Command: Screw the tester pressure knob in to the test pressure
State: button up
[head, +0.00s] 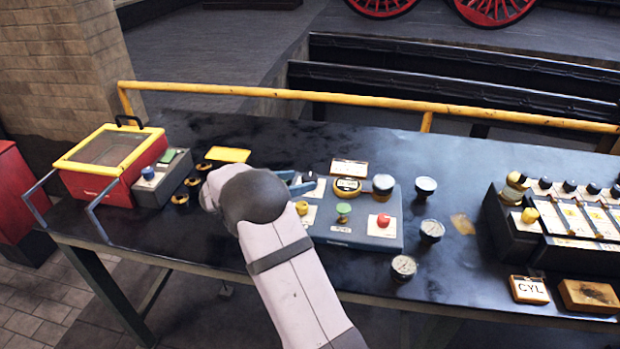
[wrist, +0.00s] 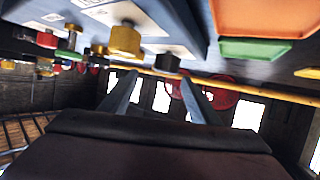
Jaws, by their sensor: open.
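The tester (head: 350,236) is a blue-grey box on the dark bench. My gripper (head: 298,183) is open and empty at the tester's back left, behind the yellow knob; my arm hides part of that end. In the wrist view, my gripper (wrist: 153,82) has its two fingers apart. The yellow knob (wrist: 125,41) is near and up-left of them, and a small black knob (wrist: 167,62) shows beyond the fingertips. I cannot tell which is the pressure knob.
A red case (head: 96,188) is at the left, a block rack (head: 560,220) at the right. A yellow rail (head: 300,95) runs behind.

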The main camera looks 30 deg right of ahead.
aim_at(308, 177)
jog(key=shift+w+a+f, duration=0.1)
jog(key=shift+w+a, duration=0.05)
jog(key=shift+w, duration=0.25)
jog(key=shift+p+x, duration=0.65)
jog(key=shift+x, duration=3.05)
jog(key=shift+w, duration=0.1)
jog(key=c, duration=1.1)
